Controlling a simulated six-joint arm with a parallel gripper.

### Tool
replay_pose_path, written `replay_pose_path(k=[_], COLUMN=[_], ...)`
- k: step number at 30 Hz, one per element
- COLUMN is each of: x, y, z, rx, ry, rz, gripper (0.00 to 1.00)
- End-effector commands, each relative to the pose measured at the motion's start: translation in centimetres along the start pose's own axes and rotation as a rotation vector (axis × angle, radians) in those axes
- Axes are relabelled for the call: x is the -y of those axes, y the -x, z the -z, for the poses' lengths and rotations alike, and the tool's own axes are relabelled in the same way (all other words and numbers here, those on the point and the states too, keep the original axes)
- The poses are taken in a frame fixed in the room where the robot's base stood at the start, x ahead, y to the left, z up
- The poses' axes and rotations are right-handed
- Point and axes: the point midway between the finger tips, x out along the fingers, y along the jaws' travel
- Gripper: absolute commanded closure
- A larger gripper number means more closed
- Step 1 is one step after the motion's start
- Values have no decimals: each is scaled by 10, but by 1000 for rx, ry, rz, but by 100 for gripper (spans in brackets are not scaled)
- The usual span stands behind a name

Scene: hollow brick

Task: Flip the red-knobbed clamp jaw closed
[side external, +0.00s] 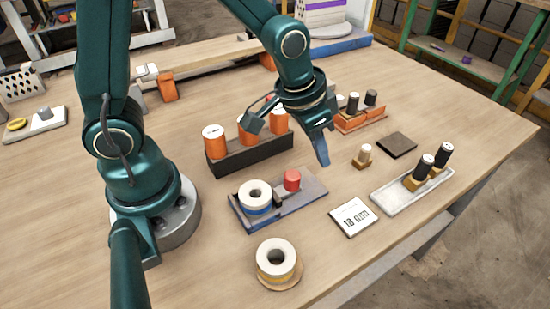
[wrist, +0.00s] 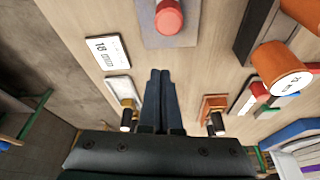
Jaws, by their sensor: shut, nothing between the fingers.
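The red knob (side external: 292,180) of the clamp stands upright near the middle of a blue-grey base plate (side external: 312,192). A white spool with a blue band (side external: 258,206) sits on the same plate, left of the knob. The jaw under the knob is too small to make out, and I cannot tell its angle. My gripper (side external: 321,158) is above the table, up and to the right of the knob, apart from it. In the wrist view its fingers (wrist: 160,74) are together and empty. The red knob (wrist: 169,16) shows ahead of them at the top edge.
A dark rack of orange cylinders (side external: 250,152) stands behind the plate. A card marked 18 (side external: 353,217) lies to its right, and another white spool (side external: 277,262) stands in front. A white tray with black-topped pegs (side external: 405,195) is farther right.

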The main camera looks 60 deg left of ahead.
Motion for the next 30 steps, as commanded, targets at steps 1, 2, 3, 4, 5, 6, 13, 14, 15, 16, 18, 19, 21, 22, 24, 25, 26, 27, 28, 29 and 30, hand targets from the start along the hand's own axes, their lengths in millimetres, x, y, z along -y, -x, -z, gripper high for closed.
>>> replay_pose_path(k=[1, 2, 3, 4, 5, 6, 13, 14, 15, 16, 18, 19, 21, 22, 24, 25, 26, 27, 28, 29, 30], x=[0, 0, 0, 0, 0, 0, 0, 0, 0, 0, 0, 0, 0, 0, 0, 0, 0, 0, 0, 0, 1], y=[8, 12, 18, 22, 27, 33, 66, 69, 72, 74, 77, 78, 79, 79, 79, 79, 79, 79, 79, 79, 80], z=[1, 2, 2, 2, 1, 1, 2, 1, 1, 1, 0, 0, 0, 0, 0, 0, 0, 0, 0, 0, 1], rx=[-7, -7, -7, -8, -7, -7, -7, -5, -5, -3, -3, -2, -1, 0, 0, 0, 0, 0, 0, 0, -5], ry=[0, -1, -1, -1, -1, 0, 1, 1, 1, 1, 1, 1, 1, 1, 1, 1, 1, 1, 1, 1, 3], rz=[1, 1, 1, 1, 1, 1, 1, 1, 1, 1, 1, 1, 1, 1, 0, 0, 0, 0, 0, 1, 2], gripper=[100, 100, 100, 100, 100, 100, 100, 100, 100, 100, 100, 100, 100, 100, 100, 100, 100, 100, 100, 100, 100])
